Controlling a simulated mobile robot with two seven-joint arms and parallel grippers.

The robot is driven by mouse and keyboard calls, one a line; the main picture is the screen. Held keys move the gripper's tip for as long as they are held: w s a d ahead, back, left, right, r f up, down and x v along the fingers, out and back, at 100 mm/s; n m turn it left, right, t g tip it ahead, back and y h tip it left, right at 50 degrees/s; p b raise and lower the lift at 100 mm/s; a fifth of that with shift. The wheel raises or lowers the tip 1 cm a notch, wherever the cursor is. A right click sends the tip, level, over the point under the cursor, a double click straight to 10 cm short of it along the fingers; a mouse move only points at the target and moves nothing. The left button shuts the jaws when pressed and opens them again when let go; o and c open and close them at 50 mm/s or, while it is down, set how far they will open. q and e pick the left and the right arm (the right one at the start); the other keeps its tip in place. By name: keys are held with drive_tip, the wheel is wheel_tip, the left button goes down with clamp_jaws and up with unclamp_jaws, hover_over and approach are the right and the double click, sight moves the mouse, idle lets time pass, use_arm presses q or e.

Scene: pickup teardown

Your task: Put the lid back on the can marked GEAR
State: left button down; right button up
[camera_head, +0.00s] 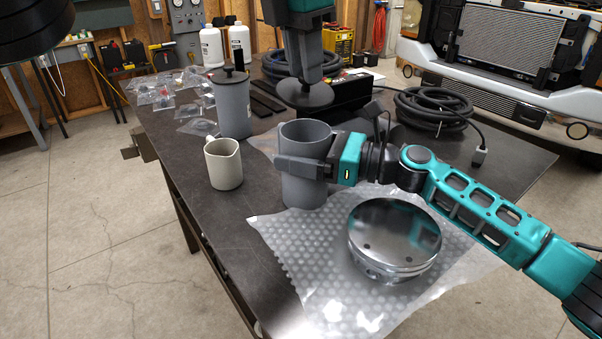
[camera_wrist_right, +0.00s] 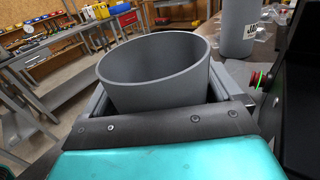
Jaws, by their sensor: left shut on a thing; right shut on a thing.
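The open grey can (camera_head: 304,185) stands upright on bubble wrap. Its mouth is uncovered, and no marking shows on the side I see. My right gripper (camera_head: 303,168) is shut on its wall from the right. The can's rim (camera_wrist_right: 155,65) fills the middle of the right wrist view. My left gripper (camera_head: 308,80) points down from the top and is shut on a grey round lid (camera_head: 305,97). It holds the lid above and behind the can, apart from its rim; the lid's knob is hidden in the jaws.
A second grey can (camera_head: 234,108), lidded, stands behind a cream jug (camera_head: 223,166); its label (camera_wrist_right: 260,29) starts with "JA". A shiny metal cylinder (camera_head: 394,238) sits on the bubble wrap (camera_head: 297,248).

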sight(300, 90)
drive_tip(key=shift+c, duration=1.2)
use_arm(q)
drive_tip(key=shift+w+a+f+g+h, duration=0.15)
drive_tip(key=shift+f+g+h, duration=0.3)
drive_tip(key=shift+f, duration=0.35)
drive_tip(key=shift+w+a+f+g+h, duration=0.1)
drive_tip(key=shift+f+g+h, duration=0.15)
drive_tip(key=shift+f+g, duration=0.45)
drive_tip(key=shift+s+f, duration=0.1)
drive_tip(key=shift+f, duration=0.9)
drive_tip(key=shift+f, duration=0.6)
drive_tip(key=c, duration=0.8)
unclamp_jaws()
